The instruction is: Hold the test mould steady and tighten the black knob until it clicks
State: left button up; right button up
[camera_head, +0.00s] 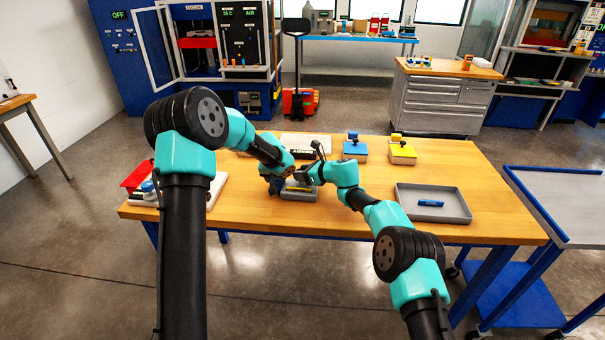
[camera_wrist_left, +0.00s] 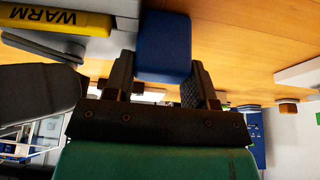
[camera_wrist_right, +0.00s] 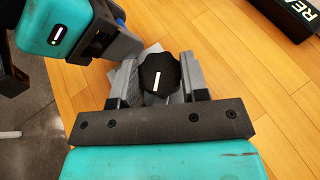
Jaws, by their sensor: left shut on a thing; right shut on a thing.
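The test mould seems to be the low grey body (camera_head: 299,194) at the near middle of the bench, largely hidden by my grippers. My left gripper (camera_head: 277,183) is shut on a blue block, which shows between its fingers in the left wrist view (camera_wrist_left: 163,46). A grey body with a yellow WARM strip (camera_wrist_left: 42,17) lies beside it; whether the two are joined I cannot tell. My right gripper (camera_wrist_right: 160,85) is shut around the black knob (camera_wrist_right: 158,72). The knob's white line points nearly along the fingers. The head view hides the knob.
A grey tray (camera_head: 462,212) with a blue piece (camera_head: 430,203) stands on the right of the wooden bench (camera_head: 340,220). Blue-topped (camera_head: 355,146) and yellow-topped (camera_head: 402,151) blocks stand behind. A red item (camera_head: 138,176) sits at the left end. Bench between mould and tray is mostly clear.

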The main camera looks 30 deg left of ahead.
jog(key=shift+c, duration=0.7)
jog(key=shift+a+r, duration=0.1)
jog(key=shift+r+m+t, duration=0.1)
jog(key=shift+m+t, duration=0.3)
jog(key=shift+a+m+t, duration=0.1)
jog(key=shift+m+t, duration=0.3)
jog(key=shift+t, duration=0.1)
jog(key=shift+r+m+t+h, duration=0.2)
jog(key=shift+m+t+h, duration=0.2)
jog(key=shift+m+t, duration=0.9)
jog(key=shift+s+f+t, duration=0.15)
jog(key=shift+t, duration=0.25)
jog(key=o, duration=0.9)
jog(key=shift+f, duration=0.2)
